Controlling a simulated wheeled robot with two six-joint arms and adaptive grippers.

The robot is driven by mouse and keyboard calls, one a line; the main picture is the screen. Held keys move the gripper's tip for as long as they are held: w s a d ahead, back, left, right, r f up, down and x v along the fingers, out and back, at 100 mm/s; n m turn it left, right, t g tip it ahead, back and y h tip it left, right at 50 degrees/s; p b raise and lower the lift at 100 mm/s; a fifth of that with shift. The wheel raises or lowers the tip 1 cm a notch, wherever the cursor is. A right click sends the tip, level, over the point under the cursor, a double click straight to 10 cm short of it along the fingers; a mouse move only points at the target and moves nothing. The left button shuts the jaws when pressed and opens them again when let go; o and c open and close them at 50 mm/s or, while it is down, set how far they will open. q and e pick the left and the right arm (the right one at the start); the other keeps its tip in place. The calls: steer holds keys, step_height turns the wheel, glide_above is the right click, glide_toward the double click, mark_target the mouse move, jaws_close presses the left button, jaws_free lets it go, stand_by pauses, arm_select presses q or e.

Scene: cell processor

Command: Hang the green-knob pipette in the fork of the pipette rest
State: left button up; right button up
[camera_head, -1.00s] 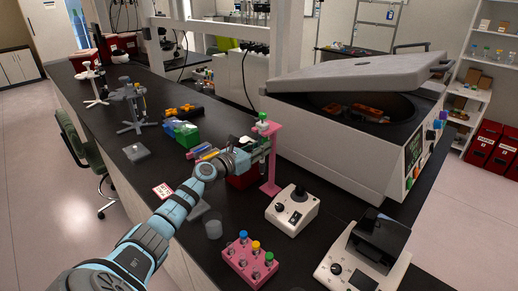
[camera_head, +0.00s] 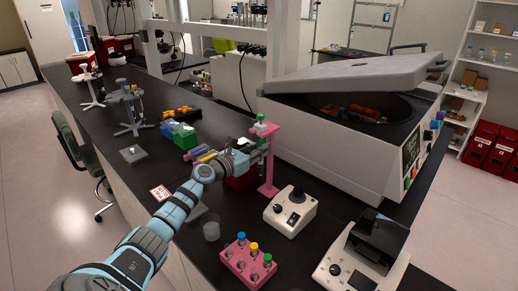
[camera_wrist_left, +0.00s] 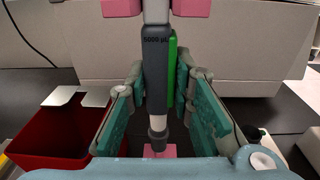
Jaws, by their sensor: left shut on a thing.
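In the left wrist view the dark grey pipette body (camera_wrist_left: 155,70), marked 5000 µL with a green strip, is between the fingers of my left gripper (camera_wrist_left: 160,85). My left gripper (camera_head: 258,152) is shut on the pipette. Pink fork prongs (camera_wrist_left: 121,8) show on both sides of the pale upper shaft. Whether the pipette's weight bears on the fork cannot be told. My right gripper is out of view.
A red bin (camera_wrist_left: 65,130) is close to the left gripper. A pink tube rack (camera_head: 248,262) and a white device with a black knob (camera_head: 290,211) stand in front. A large open-lidded centrifuge (camera_head: 340,150) is right behind the rest.

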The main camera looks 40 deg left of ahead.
arm_select(q)
steer(key=shift+f, duration=0.1)
steer(key=o, duration=0.7)
steer(key=shift+s, duration=0.15)
steer(key=s, duration=0.7)
steer(key=shift+a+r, duration=0.2)
steer(key=shift+a, duration=0.05)
steer(key=shift+s+a, duration=0.1)
